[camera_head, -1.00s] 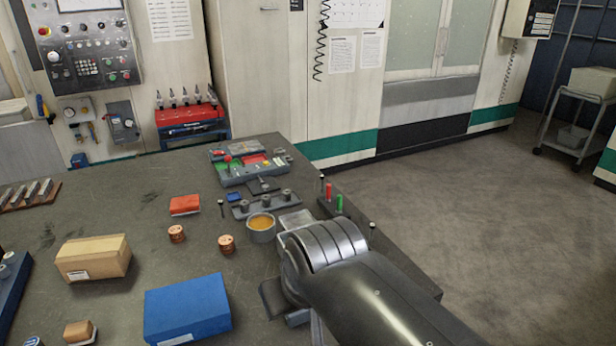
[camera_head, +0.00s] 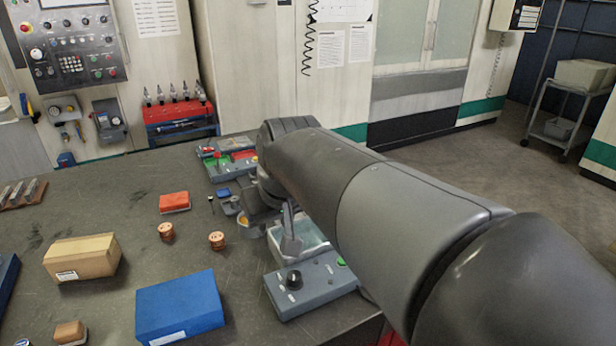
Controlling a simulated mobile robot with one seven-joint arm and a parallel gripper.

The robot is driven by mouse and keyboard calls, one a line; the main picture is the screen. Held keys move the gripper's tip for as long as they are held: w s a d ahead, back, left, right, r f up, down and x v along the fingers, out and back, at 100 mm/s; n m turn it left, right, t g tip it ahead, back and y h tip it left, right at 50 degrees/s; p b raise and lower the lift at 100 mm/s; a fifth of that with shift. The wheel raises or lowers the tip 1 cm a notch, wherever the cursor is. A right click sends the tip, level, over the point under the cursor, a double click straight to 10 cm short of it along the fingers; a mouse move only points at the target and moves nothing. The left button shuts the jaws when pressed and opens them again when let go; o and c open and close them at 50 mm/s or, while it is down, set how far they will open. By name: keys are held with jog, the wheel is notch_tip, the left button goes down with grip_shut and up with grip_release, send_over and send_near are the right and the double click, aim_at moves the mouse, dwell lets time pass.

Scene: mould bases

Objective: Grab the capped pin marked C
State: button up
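My gripper (camera_head: 287,235) is at the end of my arm, low over the right part of the bench. My own arm hides most of it, so I cannot tell how its fingers stand or whether they hold anything. I can make out no capped pin marked C. A small dark-headed pin (camera_head: 210,203) stands left of the gripper, too small to show a letter. The grey holder (camera_head: 229,206) beside it is mostly covered by my arm.
On the bench (camera_head: 110,215) are a blue box (camera_head: 180,307), a cardboard box (camera_head: 82,257), a red box (camera_head: 174,202) and two copper-coloured pieces (camera_head: 217,240). A grey control box (camera_head: 312,287) with a black knob lies below my arm. The bench's left middle has free room.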

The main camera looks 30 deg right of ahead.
jog(key=w+d+f, duration=0.1)
jog(key=w+d, duration=0.8)
jog(key=w, duration=0.4)
jog(key=w+d+f, duration=0.1)
jog(key=w+d, duration=0.8)
jog(key=w, duration=0.5)
jog(key=w+d+f, duration=0.6)
jog(key=d+f, duration=0.1)
jog(key=d, duration=0.3)
jog(key=shift+g, duration=0.3)
jog(key=x, duration=1)
jog(key=shift+w+f, duration=0.1)
jog(key=shift+w, duration=0.25)
jog(key=shift+c, duration=0.3)
grip_shut()
